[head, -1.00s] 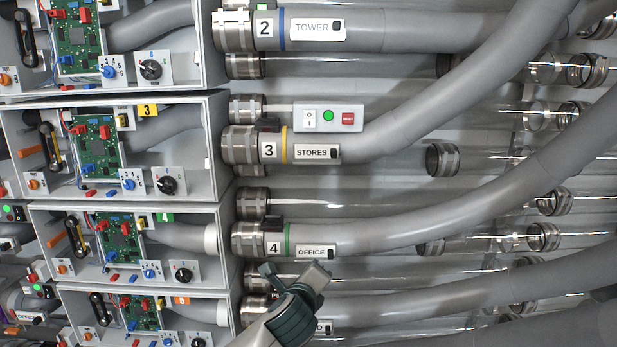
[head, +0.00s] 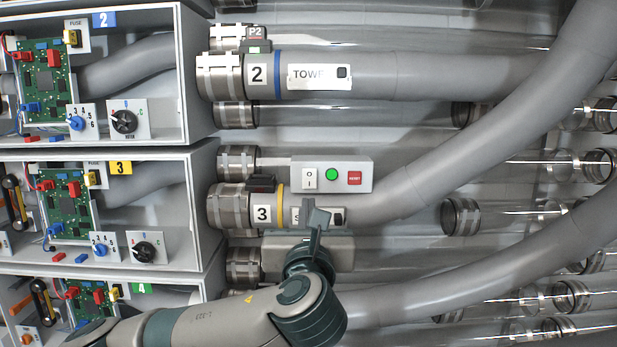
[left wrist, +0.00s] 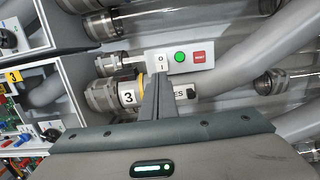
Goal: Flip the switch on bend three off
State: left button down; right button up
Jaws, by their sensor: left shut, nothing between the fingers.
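Bend three is the grey pipe (head: 440,165) with a yellow ring and a "3" label (head: 262,214). Above it is a grey switch box (head: 346,166) with a white O/I rocker switch (head: 309,179), a lit green light (head: 332,174) and a red button (head: 354,178). The box also shows in the left wrist view (left wrist: 180,59), with its rocker (left wrist: 161,61) left of the light. My left gripper (head: 314,211) is shut and empty, just below the rocker, in front of the STORES plate, which it partly hides. In the left wrist view its fingers (left wrist: 157,82) point up toward the rocker, with a small gap in the picture.
Bend two (head: 390,75) with a TOWER plate runs above. Open cabinets (head: 205,200) with circuit boards and knobs stand at the left. Clear tubes with metal collars (head: 460,216) lie behind and to the right.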

pick_arm(q)
jog(key=shift+s, duration=0.1)
jog(key=p, duration=0.6)
send_near(308, 173)
jog(key=w, duration=0.4)
jog(key=shift+w+r, duration=0.35)
jog(key=shift+w, duration=0.05)
jog(key=shift+w+f+p, duration=0.1)
jog(key=shift+w+p, duration=0.4)
jog(key=shift+w, duration=0.3)
jog(key=shift+w, duration=0.1)
jog(key=shift+r, duration=0.25)
